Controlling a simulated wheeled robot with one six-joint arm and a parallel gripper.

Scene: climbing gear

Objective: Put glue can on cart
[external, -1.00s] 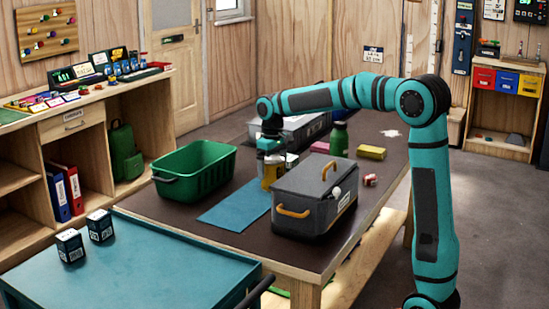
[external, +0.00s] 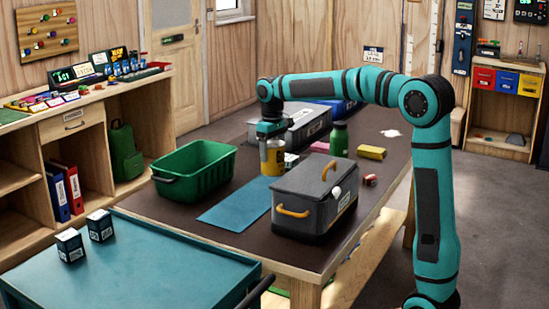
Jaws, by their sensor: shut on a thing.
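The glue can (external: 272,160) is a yellow can with a pale upper part. It stands out behind the grey lidded box on the brown table, near the far end of the blue mat. My gripper (external: 271,141) points down from above and is shut on the can's top. The can looks raised a little above the table. The cart (external: 150,262) is the teal-topped one at the front left, with two small dark-and-white boxes (external: 85,235) on its left part. The rest of its top is bare.
A green bin (external: 195,172) stands left of the can, between it and the cart's side. The grey lidded box (external: 314,196) with orange handles stands in front. The blue mat (external: 234,204) is clear.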

